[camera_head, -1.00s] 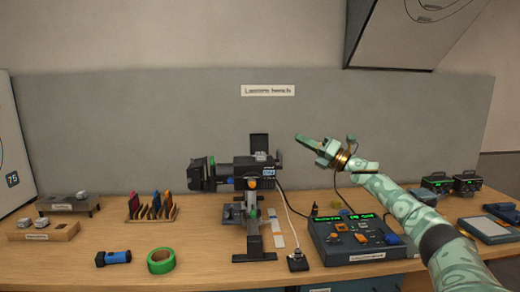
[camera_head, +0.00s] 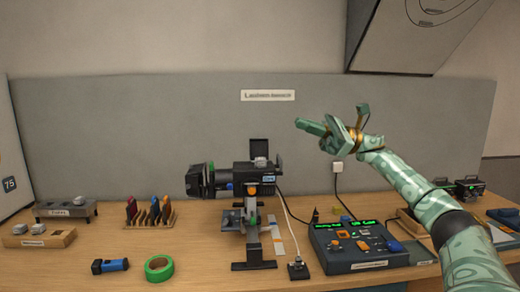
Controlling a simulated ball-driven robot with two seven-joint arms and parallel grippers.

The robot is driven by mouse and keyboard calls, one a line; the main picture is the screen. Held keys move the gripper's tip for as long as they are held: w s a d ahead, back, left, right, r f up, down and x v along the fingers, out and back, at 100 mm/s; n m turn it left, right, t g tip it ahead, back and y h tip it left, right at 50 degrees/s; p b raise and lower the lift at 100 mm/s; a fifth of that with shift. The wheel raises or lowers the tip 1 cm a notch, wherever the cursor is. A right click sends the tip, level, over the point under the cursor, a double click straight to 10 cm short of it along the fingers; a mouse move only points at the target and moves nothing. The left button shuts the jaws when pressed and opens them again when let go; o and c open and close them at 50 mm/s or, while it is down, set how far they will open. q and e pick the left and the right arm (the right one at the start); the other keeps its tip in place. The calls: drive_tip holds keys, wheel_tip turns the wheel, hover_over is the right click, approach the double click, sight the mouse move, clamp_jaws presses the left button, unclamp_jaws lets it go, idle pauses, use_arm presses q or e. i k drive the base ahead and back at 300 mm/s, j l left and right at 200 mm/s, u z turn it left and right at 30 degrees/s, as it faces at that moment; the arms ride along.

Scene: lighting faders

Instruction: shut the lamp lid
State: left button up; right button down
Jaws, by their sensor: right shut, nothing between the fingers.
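The black lantern (camera_head: 225,180) is mounted on a stand on the wooden bench. Its lamp lid (camera_head: 259,150), a dark flat panel, stands upright at the top rear of the housing, so the lid is open. A small pale lamp piece (camera_head: 261,162) shows on top of the housing, in front of the lid. My right gripper (camera_head: 303,123) is shut and empty, up and to the right of the lid. In the picture it is clearly apart from the lid, its fingers pointing left. My left gripper is out of view.
A control desk (camera_head: 350,265) with faders stands right of the lantern. A rack of coloured filters (camera_head: 140,224), green tape (camera_head: 159,268) and a blue torch (camera_head: 110,266) are on the left. A cable runs from the lantern to a small box (camera_head: 298,270).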

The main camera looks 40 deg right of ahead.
sight(258, 147)
drive_tip(key=i+l, duration=0.25)
drive_tip(key=l, duration=0.2)
drive_tip(key=i+l, duration=0.25)
drive_tip(key=l, duration=0.15)
drive_tip(key=i+l, duration=0.25)
drive_tip(key=l, duration=0.2)
drive_tip(key=i+l, duration=0.25)
drive_tip(key=l, duration=0.15)
drive_tip(key=i+l, duration=0.3)
drive_tip(key=l, duration=0.15)
